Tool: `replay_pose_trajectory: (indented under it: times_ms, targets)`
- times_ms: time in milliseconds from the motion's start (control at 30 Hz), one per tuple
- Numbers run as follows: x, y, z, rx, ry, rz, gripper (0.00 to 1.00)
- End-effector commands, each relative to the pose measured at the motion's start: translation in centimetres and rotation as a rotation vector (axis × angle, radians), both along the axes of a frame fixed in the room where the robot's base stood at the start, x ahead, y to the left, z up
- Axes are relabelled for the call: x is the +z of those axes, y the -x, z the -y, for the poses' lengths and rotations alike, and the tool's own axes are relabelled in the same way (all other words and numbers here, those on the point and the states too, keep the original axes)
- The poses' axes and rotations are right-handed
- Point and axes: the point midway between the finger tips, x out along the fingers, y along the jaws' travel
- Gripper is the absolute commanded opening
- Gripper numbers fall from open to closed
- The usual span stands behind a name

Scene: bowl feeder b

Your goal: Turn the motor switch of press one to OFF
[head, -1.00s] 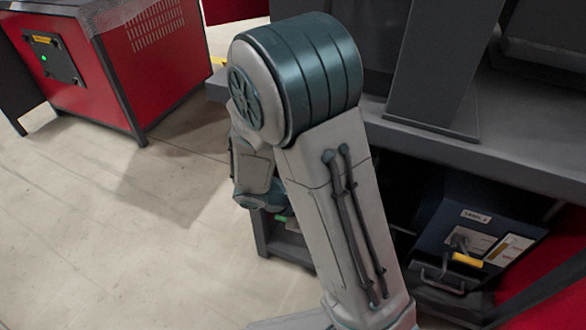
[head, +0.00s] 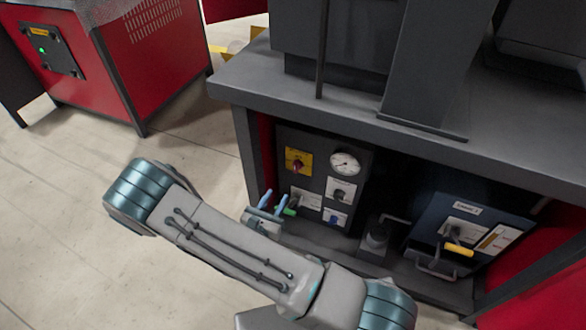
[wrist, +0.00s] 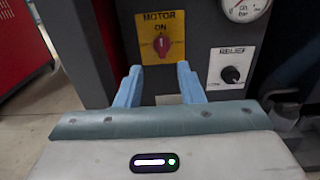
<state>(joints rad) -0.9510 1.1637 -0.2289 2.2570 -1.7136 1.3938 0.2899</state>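The motor switch is a red knob (wrist: 162,46) on a yellow plate (wrist: 178,20) lettered MOTOR and ON. Its white mark looks upright, under ON. In the head view the knob (head: 297,165) is small, on the grey control panel (head: 318,154) under the press table. My gripper (wrist: 159,68) is open and empty, its two blue fingers pointing at the panel. The fingertips appear just below the knob, one to each side, apart from it. In the head view my gripper (head: 273,201) is left of and below the switch. The lower part of the plate shows no readable lettering.
A round gauge (head: 345,162) and a black RELIEF knob (wrist: 231,74) sit right of the switch. A blue box with a yellow handle (head: 459,249) stands farther right. The table edge (head: 400,142) overhangs the panel. Open floor lies left, before a red cabinet (head: 120,70).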

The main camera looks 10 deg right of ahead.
Motion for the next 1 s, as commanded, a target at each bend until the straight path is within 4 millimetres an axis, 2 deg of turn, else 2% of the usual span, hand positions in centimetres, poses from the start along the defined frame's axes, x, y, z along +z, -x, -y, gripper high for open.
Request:
replay_pose_trajectory:
  times_ms: [400,533,733,1000]
  targets:
    - [-0.3,-6.8,5.1,-0.007,-0.002,0.003,0.35]
    - [-0.2,-8.6,6.4,-0.006,-0.003,0.003,0.35]
    - [0.0,-10.0,7.4,-0.005,-0.002,0.001,0.35]
    - [0.1,-10.3,7.5,-0.004,-0.001,0.000,0.35]
